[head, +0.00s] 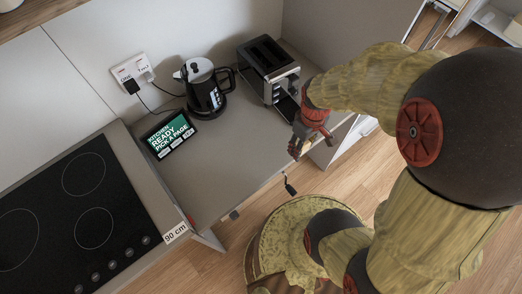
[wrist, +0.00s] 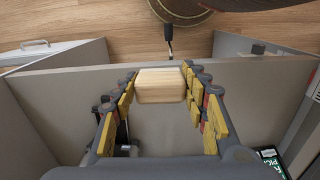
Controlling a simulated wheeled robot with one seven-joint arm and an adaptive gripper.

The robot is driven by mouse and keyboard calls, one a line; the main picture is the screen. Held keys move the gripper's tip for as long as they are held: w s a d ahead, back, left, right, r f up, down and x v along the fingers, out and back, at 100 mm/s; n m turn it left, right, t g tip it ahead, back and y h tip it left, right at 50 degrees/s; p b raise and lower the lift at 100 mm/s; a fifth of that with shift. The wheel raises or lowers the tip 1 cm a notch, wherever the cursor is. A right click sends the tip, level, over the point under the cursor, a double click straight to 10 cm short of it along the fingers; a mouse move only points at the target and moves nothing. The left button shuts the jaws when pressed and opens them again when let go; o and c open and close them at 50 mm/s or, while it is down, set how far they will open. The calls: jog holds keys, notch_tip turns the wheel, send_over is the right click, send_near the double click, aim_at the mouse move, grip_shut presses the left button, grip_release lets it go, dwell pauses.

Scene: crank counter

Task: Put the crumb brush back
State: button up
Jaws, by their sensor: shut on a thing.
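My gripper (head: 304,141) is over the right part of the counter near its front edge, just in front of the toaster. In the wrist view my gripper (wrist: 163,98) has its yellow-padded fingers on both sides of a pale wooden block, the crumb brush (wrist: 162,85) as far as I can tell. It is shut on this block. No bristles show, and its underside is hidden. In the head view the fingers mostly hide the brush.
A toaster (head: 267,70) and a kettle (head: 204,90) stand at the back of the counter (head: 215,165). A lit green screen (head: 169,133) stands left of them, beside the black hob (head: 72,210). A small dark piece (head: 290,187) hangs at the front edge. The counter's middle is clear.

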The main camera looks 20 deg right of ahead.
jog(key=w+a+f+b, duration=0.1)
jog(key=w+a+f, duration=0.1)
jog(key=w+f, duration=0.1)
jog(key=w+a+f, duration=0.3)
jog(key=w, duration=0.1)
jog(key=w+a+f+b, duration=0.1)
jog(key=w+a+f, duration=0.2)
jog(key=shift+w+a+b, duration=0.15)
jog(key=shift+a+b, duration=0.05)
jog(key=shift+b, duration=0.1)
jog(key=shift+w+f, duration=0.1)
jog(key=shift+f, duration=0.15)
jog(key=shift+w+a+f+b, duration=0.1)
jog(key=shift+f+b, duration=0.2)
jog(key=shift+f, duration=0.6)
jog(key=shift+w+a+f+b, duration=0.1)
jog(key=shift+f+b, duration=0.15)
jog(key=shift+f, duration=0.6)
jog(key=shift+f, duration=0.2)
jog(key=o, duration=1.1)
jog(key=shift+r, duration=0.15)
